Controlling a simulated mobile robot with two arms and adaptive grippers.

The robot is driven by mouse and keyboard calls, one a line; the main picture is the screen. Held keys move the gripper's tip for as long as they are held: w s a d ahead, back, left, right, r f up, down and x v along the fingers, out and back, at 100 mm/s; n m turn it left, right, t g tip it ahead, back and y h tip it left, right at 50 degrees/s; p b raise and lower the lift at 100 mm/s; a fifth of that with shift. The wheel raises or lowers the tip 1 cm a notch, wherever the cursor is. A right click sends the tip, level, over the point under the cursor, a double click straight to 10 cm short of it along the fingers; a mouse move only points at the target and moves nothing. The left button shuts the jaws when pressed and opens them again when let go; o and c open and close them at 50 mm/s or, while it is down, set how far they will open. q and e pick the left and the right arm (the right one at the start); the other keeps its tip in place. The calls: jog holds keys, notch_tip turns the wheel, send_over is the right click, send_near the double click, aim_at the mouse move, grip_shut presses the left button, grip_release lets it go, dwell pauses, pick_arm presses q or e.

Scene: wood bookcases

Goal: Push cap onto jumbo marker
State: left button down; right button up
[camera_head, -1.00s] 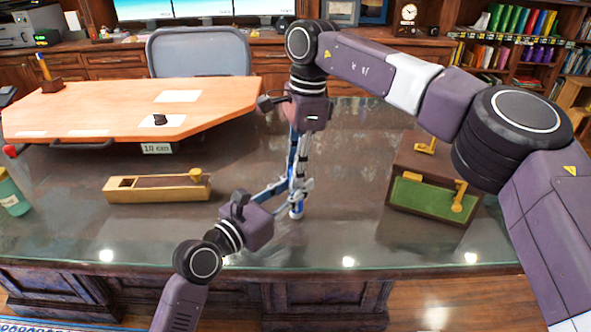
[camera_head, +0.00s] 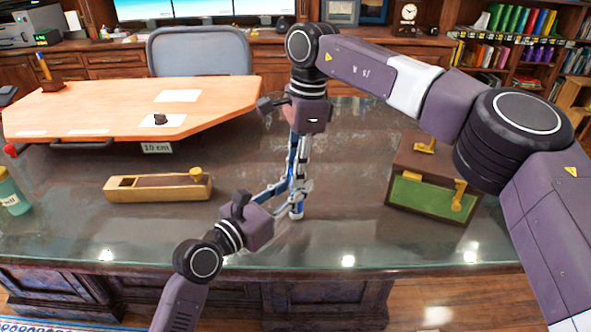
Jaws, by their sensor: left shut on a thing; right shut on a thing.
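The jumbo marker (camera_head: 296,211) stands upright on the glass-topped desk. Its blue and white lower end shows below the fingers, and the rest is mostly hidden. My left gripper (camera_head: 300,188) reaches in from the lower left and is shut on the marker from the side. My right gripper (camera_head: 299,178) points straight down above the marker, its fingers close together and shut on what seems to be the cap. The cap is hidden by the fingers, so I cannot tell whether it touches the marker.
A wooden box with a knob (camera_head: 158,187) lies left of the grippers. A brown and green box with brass levers (camera_head: 433,195) stands to the right. A raised wooden board (camera_head: 100,105) is at the back left, and a teal jar (camera_head: 12,193) at the left edge. The front desk strip is clear.

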pick_arm(q)
jog(key=shift+r, duration=0.2)
pick_arm(e)
jog(key=shift+d+f, duration=0.25)
jog(key=shift+f, duration=0.25)
jog(key=o, duration=0.5)
jog(key=shift+c, duration=0.2)
pick_arm(q)
jog(key=shift+r, duration=0.1)
jog(key=shift+a+r, duration=0.1)
jog(key=shift+w+f, duration=0.1)
jog(key=shift+f, duration=0.1)
pick_arm(e)
jog(key=r, duration=0.3)
jog(key=shift+w+d+r, duration=0.15)
jog(key=shift+w+r, duration=0.05)
jog(key=shift+r, duration=0.1)
jog(key=shift+s+r, duration=0.1)
jog(key=shift+r, duration=0.3)
pick_arm(q)
jog(key=shift+f, duration=0.15)
pick_arm(e)
jog(key=c, duration=0.3)
jog(key=shift+c, duration=0.2)
